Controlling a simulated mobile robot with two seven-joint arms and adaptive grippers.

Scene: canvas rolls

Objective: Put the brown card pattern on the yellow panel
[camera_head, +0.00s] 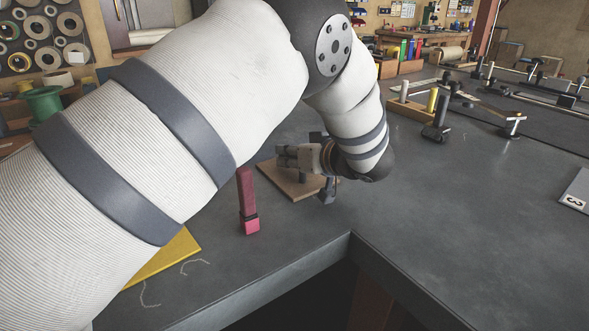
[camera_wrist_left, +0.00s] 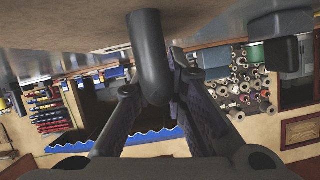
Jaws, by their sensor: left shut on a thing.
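The brown card pattern (camera_head: 292,184) lies on the grey bench top, partly hidden by my left gripper and wrist. The yellow panel (camera_head: 172,256) lies nearer the front left, mostly covered by my left arm. My left gripper (camera_head: 316,163) is low over the card. In the left wrist view my left gripper (camera_wrist_left: 157,88) is shut on a dark, round-ended peg (camera_wrist_left: 148,50), with a finger on each side. The peg stands out from a brownish-grey surface; I cannot tell whether it is part of the card. My right gripper is not in view.
Pale thread scraps lie by the panel. The bench's front edge and inner corner (camera_head: 351,234) are close.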

